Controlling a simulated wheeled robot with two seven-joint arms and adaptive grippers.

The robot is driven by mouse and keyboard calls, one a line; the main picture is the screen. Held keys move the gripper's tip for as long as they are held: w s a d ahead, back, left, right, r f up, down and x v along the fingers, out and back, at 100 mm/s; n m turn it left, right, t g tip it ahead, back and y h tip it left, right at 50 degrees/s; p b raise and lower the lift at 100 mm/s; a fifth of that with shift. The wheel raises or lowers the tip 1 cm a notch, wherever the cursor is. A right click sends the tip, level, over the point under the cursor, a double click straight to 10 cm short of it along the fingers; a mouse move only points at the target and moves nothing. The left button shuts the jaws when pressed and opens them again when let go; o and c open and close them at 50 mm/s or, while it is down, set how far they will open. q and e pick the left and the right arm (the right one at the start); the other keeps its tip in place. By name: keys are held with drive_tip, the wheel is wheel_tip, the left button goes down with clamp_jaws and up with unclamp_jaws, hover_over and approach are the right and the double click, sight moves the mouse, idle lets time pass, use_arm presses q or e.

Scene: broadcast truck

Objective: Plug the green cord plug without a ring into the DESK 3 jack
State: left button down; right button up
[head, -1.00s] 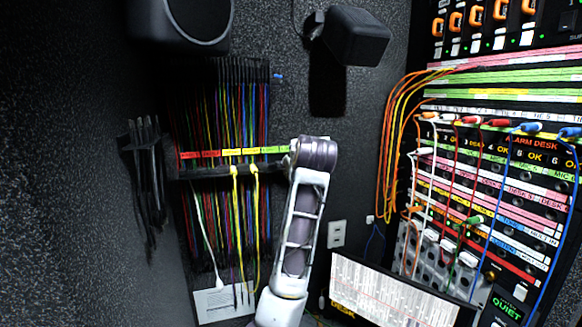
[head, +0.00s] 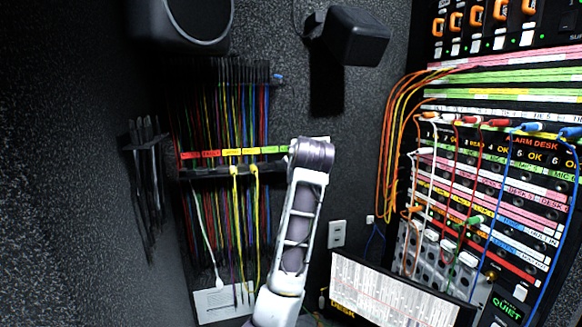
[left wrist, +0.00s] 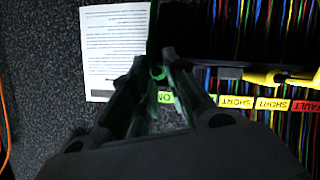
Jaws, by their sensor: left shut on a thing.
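My left gripper (left wrist: 158,72) shows in the left wrist view, its fingers closed on a thin green cord (left wrist: 158,70). A dark green strip runs up from the fingertips beside a white sheet. I cannot make out the plug's end or whether it bears a ring. In the head view my arm hides the gripper and the right end of the cord rack (head: 215,172). The jack panel (head: 490,200) with DESK labels stands at the right, well away from the rack. The DESK 3 label is too small to pick out surely. My right gripper is not in view.
Yellow cords (head: 235,205) and a white cord (head: 205,240) hang from the rack. Several plugged cords, red, blue, white and green (head: 475,220), cross the jack panel. A white label board (head: 390,290) stands below. Orange cables (head: 388,150) loop at the panel's left.

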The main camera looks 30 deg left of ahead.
use_arm(q)
drive_tip(key=shift+r, duration=1.3)
idle(0.4)
drive_tip(key=shift+s+d, duration=0.15)
idle(0.3)
drive_tip(key=shift+s+d, duration=0.85)
drive_tip(key=shift+d, duration=0.1)
idle(0.3)
